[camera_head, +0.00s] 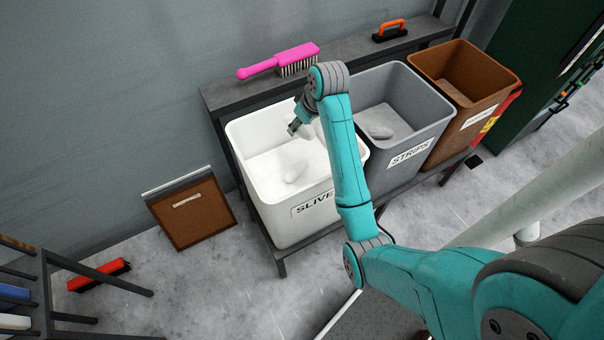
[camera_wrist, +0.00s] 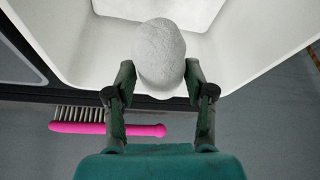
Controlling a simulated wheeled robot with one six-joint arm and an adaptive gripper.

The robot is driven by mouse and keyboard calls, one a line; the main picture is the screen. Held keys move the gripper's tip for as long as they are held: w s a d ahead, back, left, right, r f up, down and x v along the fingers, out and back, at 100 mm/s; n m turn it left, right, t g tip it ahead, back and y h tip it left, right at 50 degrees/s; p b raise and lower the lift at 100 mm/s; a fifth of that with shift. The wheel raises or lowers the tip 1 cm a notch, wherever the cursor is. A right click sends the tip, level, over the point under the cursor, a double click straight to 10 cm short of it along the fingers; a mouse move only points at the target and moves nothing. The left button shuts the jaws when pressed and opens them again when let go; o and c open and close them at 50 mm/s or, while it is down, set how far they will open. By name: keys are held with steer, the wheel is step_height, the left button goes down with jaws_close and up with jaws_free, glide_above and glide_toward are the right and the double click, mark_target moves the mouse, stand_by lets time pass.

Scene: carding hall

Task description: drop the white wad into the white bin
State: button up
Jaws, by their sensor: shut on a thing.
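The white wad (camera_wrist: 160,52) is a rounded, pale lump between the two fingers of my gripper (camera_wrist: 158,85) in the wrist view. My gripper is shut on it, with a finger on each side. In the head view my gripper (camera_head: 294,127) is above the open mouth of the white bin (camera_head: 300,218), whose front label begins "SLIVE"; my arm covers the rest. The held wad is hard to make out against the white bin there. The bin's white inner walls also show around the wad in the wrist view (camera_wrist: 250,45). A pale mound (camera_head: 293,168) lies inside the bin.
A grey bin (camera_head: 430,135) labelled "STRIPS" and a brown bin (camera_head: 465,60) stand to the right on the same rack. A pink brush (camera_head: 275,62) and an orange-handled tool (camera_head: 390,29) lie on the shelf (camera_head: 232,94) behind. A brown panel (camera_head: 190,212) leans on the wall.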

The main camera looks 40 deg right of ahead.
steer(key=shift+f, duration=1.45)
steer(key=o, duration=1.2)
steer(key=shift+o, duration=0.2)
steer(key=shift+r, duration=0.15)
steer(key=shift+s+r, duration=0.2)
steer(key=shift+r, duration=0.2)
steer(key=shift+s+r, duration=0.7)
steer(key=shift+r, duration=0.2)
steer(key=s, duration=1.1)
steer(key=shift+s+a, duration=0.15)
steer(key=shift+s, duration=0.05)
